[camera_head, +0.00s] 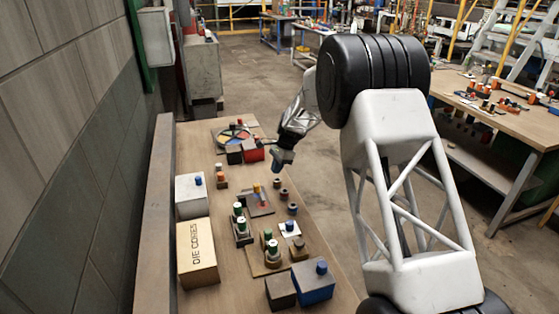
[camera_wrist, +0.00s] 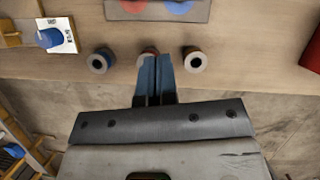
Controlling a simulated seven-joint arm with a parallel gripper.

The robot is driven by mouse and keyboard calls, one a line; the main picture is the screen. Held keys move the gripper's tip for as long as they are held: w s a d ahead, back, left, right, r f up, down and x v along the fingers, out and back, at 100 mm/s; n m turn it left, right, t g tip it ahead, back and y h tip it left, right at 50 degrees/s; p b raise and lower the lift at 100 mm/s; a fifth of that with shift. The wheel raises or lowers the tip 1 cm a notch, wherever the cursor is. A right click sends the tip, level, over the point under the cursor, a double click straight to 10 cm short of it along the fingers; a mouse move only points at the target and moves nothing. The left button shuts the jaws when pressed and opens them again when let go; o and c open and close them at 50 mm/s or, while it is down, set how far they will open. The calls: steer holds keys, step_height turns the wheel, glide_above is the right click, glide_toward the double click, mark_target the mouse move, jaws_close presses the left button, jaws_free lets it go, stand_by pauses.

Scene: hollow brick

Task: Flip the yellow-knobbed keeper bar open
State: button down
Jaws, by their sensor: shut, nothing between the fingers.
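A small yellow knob (camera_head: 256,187) stands at the far edge of a dark plate (camera_head: 250,210) in the middle of the bench, in the head view. Red and blue parts lie on that plate; the bar under the knob is too small to make out. The plate's near edge shows at the top of the wrist view (camera_wrist: 135,14), with the yellow knob out of frame. My gripper (camera_head: 277,166) is above the bench's right side, beyond and to the right of the knob. In the wrist view its blue fingers (camera_wrist: 155,62) are together and empty, overlapping a reddish hollow piece.
Several hollow round pieces (camera_wrist: 100,61) stand along the bench edge below my gripper. A white card with a blue knob (camera_head: 290,229), green-knobbed fixtures (camera_head: 242,228), a DIE CORES box (camera_head: 197,255) and a red block (camera_head: 253,152) surround the plate. A wall runs along the left.

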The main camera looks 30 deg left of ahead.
steer(key=shift+s+a+f, duration=0.5)
steer(key=shift+s, duration=0.25)
steer(key=shift+s+a+f, duration=0.45)
steer(key=shift+s+f, duration=0.1)
steer(key=shift+s, duration=0.15)
steer(key=shift+s+a+f, duration=0.5)
steer(key=shift+s, duration=0.25)
steer(key=shift+a, duration=0.1)
steer(key=s+a, duration=0.4)
steer(key=shift+s+a, duration=0.25)
steer(key=shift+s, duration=0.1)
steer(key=shift+w, duration=0.1)
